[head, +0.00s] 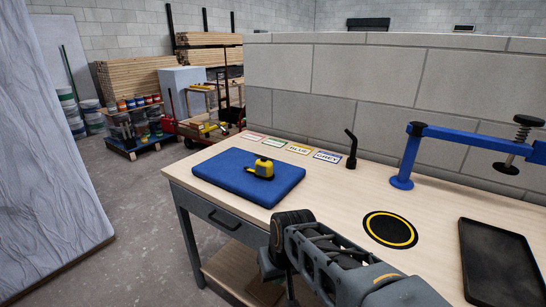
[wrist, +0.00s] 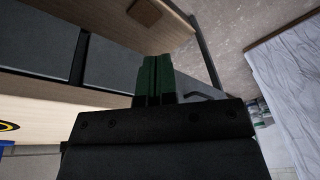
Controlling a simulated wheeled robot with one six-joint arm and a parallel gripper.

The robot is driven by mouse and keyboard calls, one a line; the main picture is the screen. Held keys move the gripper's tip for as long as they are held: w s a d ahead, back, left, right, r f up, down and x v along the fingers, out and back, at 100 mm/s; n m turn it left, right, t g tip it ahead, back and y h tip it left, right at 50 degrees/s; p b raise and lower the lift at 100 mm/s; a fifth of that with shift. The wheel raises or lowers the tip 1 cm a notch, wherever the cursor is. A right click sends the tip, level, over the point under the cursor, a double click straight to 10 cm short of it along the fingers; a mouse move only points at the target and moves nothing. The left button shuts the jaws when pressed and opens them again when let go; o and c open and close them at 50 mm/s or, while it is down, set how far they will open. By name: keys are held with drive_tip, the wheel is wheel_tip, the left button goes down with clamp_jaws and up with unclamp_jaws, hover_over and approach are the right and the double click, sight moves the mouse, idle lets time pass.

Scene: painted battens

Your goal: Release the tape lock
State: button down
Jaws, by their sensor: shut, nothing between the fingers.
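A yellow tape measure (head: 262,168) with dark trim sits on a blue pad (head: 228,180) at the left end of the workbench. Its lock is too small to make out. My arm reaches in from the lower right in the head view, with its wrist in front of the bench's front edge, apart from the tape. My gripper (wrist: 155,77) shows in the wrist view with its green fingers together and nothing between them. The tape is not in the wrist view.
Colour-word cards (head: 299,149) and a black bent-necked stand (head: 351,150) line the bench's back. A blue clamp arm (head: 408,160), a black disc with a yellow ring (head: 390,230) and a dark tray (head: 500,262) are to the right. A drawer handle (head: 225,220) juts out in front.

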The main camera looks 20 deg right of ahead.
drive_tip(key=w+d+r+m+t+y+p, duration=0.1)
drive_tip(key=w+d+r+m+y+p, duration=0.15)
drive_tip(key=w+r+p, duration=0.35)
drive_tip(key=w+d+r+m+t+y+p, duration=0.1)
drive_tip(key=w+d+r+m+y, duration=0.2)
drive_tip(key=w, duration=0.5)
drive_tip(key=w+d+r+m+t+y+p, duration=0.1)
drive_tip(key=w+d+r+m+t+p, duration=0.1)
drive_tip(key=d, duration=0.6)
drive_tip(key=w+d+r+m+t+y+p, duration=0.1)
drive_tip(key=w+d+r+t+y+p, duration=0.1)
drive_tip(key=w+d+t, duration=0.3)
drive_tip(key=w+d+r+p, duration=0.1)
drive_tip(key=w+d, duration=0.1)
drive_tip(key=d, duration=0.1)
drive_tip(key=shift+w+d+m, duration=0.3)
drive_tip(key=shift+m, duration=0.05)
drive_tip(key=p, duration=0.3)
approach(265, 159)
drive_tip(key=x, duration=0.4)
drive_tip(key=shift+w+a+f, duration=0.15)
drive_tip(key=shift+w+f, duration=0.1)
drive_tip(key=shift+w, duration=0.1)
drive_tip(key=shift+p+x, duration=0.4)
drive_tip(key=shift+x, duration=0.45)
drive_tip(key=shift+w+r, duration=0.1)
drive_tip(key=shift+r, duration=0.05)
